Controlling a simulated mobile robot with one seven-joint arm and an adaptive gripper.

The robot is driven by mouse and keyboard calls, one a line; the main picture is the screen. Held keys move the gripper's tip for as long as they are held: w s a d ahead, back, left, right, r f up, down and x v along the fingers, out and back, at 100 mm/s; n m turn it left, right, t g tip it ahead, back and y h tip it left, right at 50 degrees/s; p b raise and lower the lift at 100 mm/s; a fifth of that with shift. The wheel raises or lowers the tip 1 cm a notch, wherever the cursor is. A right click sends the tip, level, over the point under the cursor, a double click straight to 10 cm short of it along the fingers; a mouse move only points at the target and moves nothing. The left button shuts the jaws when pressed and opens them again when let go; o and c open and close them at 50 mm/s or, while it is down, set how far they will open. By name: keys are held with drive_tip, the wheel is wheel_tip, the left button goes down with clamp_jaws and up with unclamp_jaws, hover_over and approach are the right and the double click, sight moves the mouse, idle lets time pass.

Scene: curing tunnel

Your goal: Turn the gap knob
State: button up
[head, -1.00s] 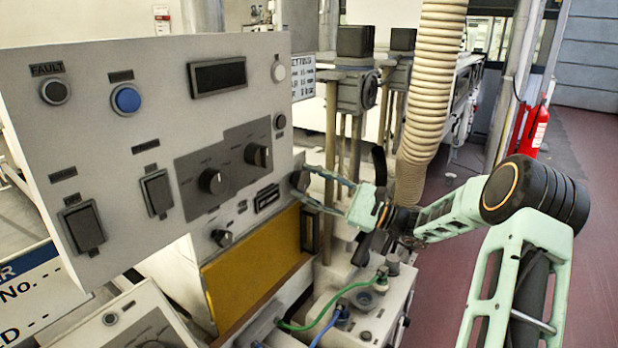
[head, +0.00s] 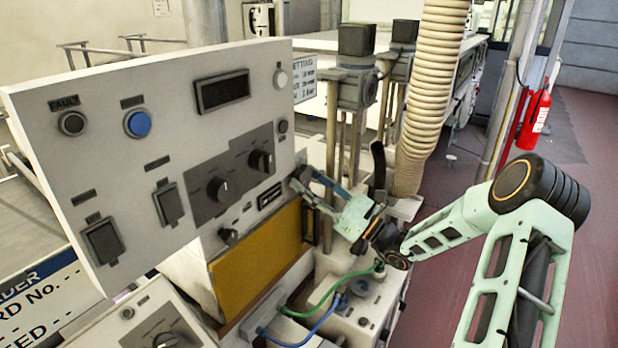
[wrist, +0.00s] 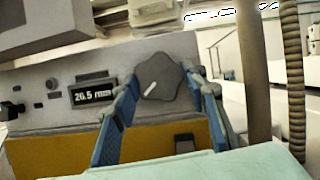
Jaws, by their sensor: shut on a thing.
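The gap knob is a dark, lobed knob (wrist: 160,72) with a white pointer line, on a grey panel in the wrist view. In the head view my gripper (head: 306,181) reaches the lower right of the control panel; the fingers and panel edge largely hide the knob there.
The large tilted control panel (head: 100,150) with knobs and buttons stands left of my gripper. A yellow plate (head: 255,262) lies below. A ribbed hose (head: 432,90) and metal posts rise close behind. Green and blue cables (head: 318,325) run beneath my arm.

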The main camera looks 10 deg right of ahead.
idle(0.4)
drive_tip(key=o, duration=1.2)
drive_tip(key=shift+c, duration=0.2)
drive_tip(key=v, duration=1.2)
